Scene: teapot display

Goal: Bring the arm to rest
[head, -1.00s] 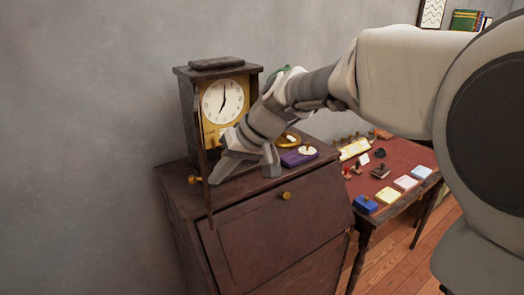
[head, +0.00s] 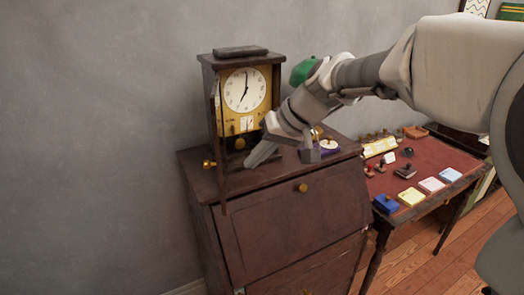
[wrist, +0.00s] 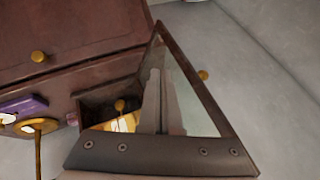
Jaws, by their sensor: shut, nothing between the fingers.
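My gripper (head: 252,163) is shut and empty. In the head view it hangs over the top of the brown desk (head: 285,205), in front of the clock's lower part. The wooden clock (head: 207,95) stands upright with a white dial and a yellow face. Its narrow dark door (head: 218,140) stands swung open toward the front, to the left of my fingers, with a visible gap between. In the wrist view my grey fingers (wrist: 157,85) lie together, and what looks like the door frame (wrist: 205,85) shows around them.
A purple item (head: 326,147) lies right of my gripper on the desk. A green object (head: 302,71) is partly hidden behind my arm. A red-topped table (head: 425,172) at the right holds stamps and coloured pads. The grey wall is close behind the clock.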

